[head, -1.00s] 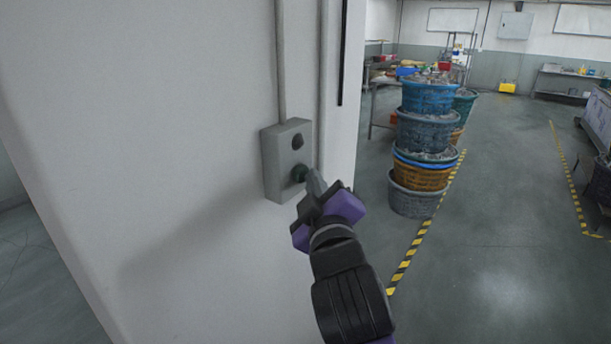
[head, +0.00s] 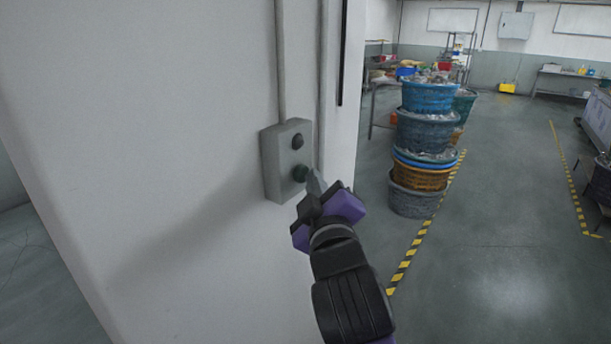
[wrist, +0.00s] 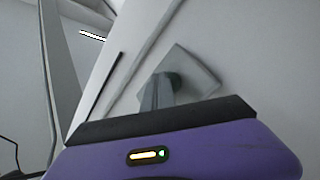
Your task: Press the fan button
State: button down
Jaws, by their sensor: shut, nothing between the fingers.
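A grey switch box (head: 286,160) is mounted on the white wall in the head view. It has a dark upper button (head: 297,141) and a dark green lower button (head: 300,173). My gripper (head: 313,178) is shut and empty, with its tips right beside the lower button. I cannot tell whether they touch it. In the wrist view the shut fingers (wrist: 158,92) reach toward the box (wrist: 192,72) and hide its buttons.
A thin conduit (head: 281,60) runs up the wall from the box. Stacked tubs (head: 424,135) stand on the floor to the right, beside a yellow and black floor stripe (head: 411,250). The floor right of the stripe is open.

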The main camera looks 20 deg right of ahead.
jog(key=shift+w+a, duration=0.1)
dwell(0.5)
jog(key=shift+w+a, duration=0.2)
jog(key=shift+w, duration=0.05)
jog(key=shift+s, duration=0.1)
jog(key=shift+s+d, duration=0.1)
jog(key=shift+s, duration=0.1)
dwell(0.3)
jog(key=s+d+p, duration=0.2)
jog(key=s+d, duration=0.1)
jog(key=s, duration=0.2)
jog(key=shift+d, duration=0.4)
dwell(0.6)
